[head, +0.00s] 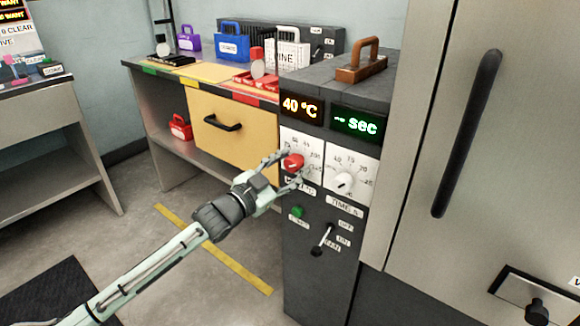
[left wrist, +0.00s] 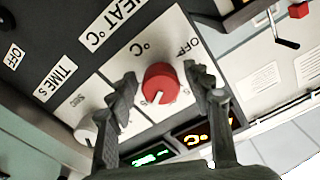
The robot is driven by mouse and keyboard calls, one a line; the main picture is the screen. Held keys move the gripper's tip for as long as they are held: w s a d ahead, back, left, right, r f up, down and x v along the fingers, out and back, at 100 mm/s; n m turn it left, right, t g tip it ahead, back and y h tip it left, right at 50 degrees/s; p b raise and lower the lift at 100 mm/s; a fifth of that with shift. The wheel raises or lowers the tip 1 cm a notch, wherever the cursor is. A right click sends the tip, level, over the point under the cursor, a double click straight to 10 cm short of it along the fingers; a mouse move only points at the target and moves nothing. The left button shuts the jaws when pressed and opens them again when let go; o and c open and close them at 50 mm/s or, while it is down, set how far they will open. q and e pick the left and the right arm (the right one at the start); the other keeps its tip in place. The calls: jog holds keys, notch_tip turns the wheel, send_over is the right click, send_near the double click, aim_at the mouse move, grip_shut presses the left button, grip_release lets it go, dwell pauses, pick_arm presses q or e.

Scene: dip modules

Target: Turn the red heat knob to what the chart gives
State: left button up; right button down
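The red heat knob (head: 293,162) sits on a white dial plate on the front of a dark grey machine (head: 310,250). My left gripper (head: 285,172) is at the knob with its fingers spread. In the left wrist view the red knob (left wrist: 160,84) lies between the two open fingers (left wrist: 163,95), with gaps visible on both sides. The orange display (head: 300,107) above reads 40 °C. The knob's exact pointer setting is hard to read. A chart (head: 15,35) is partly in view at the upper left, its text cut off. My right gripper is not in view.
A white time knob (head: 344,182) is right of the heat knob, under a green display (head: 356,121) reading "-- sec". A green button (head: 297,212) and a lever (head: 322,242) are below. A large cabinet door with a black handle (head: 467,133) stands at right.

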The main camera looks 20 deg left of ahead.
pick_arm(q)
jog(key=v, duration=1.2)
dwell(0.4)
jog(key=s+a+f+n+g+y, duration=0.2)
jog(key=s+f, duration=0.1)
jog(key=f, duration=0.7)
jog(key=s+a+f+n+g+y, duration=0.1)
jog(key=s+a+f+g+y, duration=0.15)
jog(key=f, duration=0.65)
jog(key=s+a+f+n+g+y, duration=0.2)
jog(key=s+f+g, duration=0.1)
jog(key=f, duration=0.7)
jog(key=s+d+f+n+g+y, duration=0.1)
jog(key=s+f+g, duration=0.6)
jog(key=s+f, duration=1)
jog(key=s+d+n, duration=0.1)
jog(key=s+d, duration=0.1)
jog(key=s, duration=0.1)
jog(key=shift+f, duration=0.35)
